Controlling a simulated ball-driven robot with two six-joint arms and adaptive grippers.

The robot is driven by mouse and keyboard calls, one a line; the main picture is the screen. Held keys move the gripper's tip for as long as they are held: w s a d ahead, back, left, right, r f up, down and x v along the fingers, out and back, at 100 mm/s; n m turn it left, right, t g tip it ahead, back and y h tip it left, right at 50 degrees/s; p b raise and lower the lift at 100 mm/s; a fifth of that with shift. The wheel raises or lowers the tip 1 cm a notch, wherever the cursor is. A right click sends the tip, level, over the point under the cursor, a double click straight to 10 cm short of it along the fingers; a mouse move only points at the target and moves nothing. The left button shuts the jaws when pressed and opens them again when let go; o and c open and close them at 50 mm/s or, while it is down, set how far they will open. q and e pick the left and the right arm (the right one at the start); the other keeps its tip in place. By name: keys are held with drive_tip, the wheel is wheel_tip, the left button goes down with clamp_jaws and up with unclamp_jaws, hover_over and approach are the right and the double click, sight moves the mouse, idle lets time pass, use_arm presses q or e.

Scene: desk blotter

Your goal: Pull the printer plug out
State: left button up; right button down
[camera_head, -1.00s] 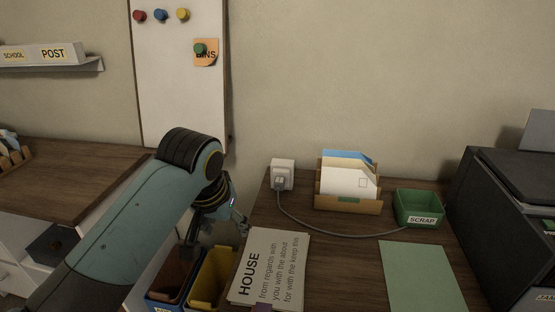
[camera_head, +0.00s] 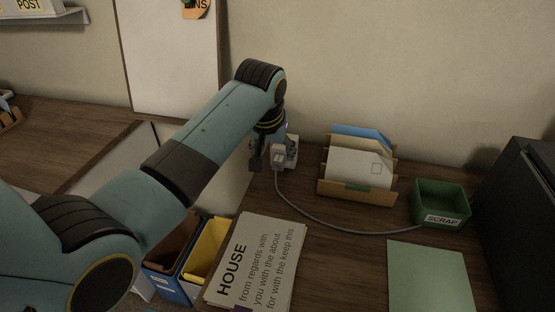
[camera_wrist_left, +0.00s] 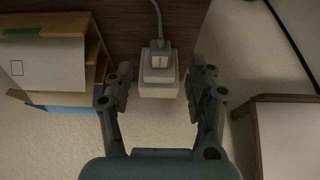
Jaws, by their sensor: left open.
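The printer plug (camera_head: 278,157) is a small pale block with a grey cable (camera_head: 318,219). It sits in a white socket box (camera_head: 291,150) at the back left edge of the desk. My left gripper (camera_head: 273,158) is at the socket in the head view and partly covers it. In the left wrist view my left gripper (camera_wrist_left: 158,84) is open, with one finger on each side of the plug (camera_wrist_left: 158,62) and socket box (camera_wrist_left: 158,87). Gaps show between the fingers and the box. My right gripper is not in view.
A wooden letter holder (camera_head: 357,190) with envelopes stands close right of the socket. Beyond it are a green scrap tray (camera_head: 441,202), a green sheet (camera_head: 429,275) and the dark printer (camera_head: 520,220). Printed papers (camera_head: 257,262) lie in front. Blue and yellow bins (camera_head: 207,250) stand left.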

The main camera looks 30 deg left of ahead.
sight(277, 165)
use_arm(q)
drive_tip(key=b+x, duration=0.1)
drive_tip(key=x, duration=0.4)
drive_tip(key=shift+w+f, duration=0.15)
drive_tip(key=shift+f, duration=0.2)
drive_tip(key=shift+w+a+f, duration=0.1)
drive_tip(key=shift+f, duration=0.25)
drive_tip(key=shift+c, duration=1.2)
drive_tip(key=c, duration=0.9)
clamp_jaws()
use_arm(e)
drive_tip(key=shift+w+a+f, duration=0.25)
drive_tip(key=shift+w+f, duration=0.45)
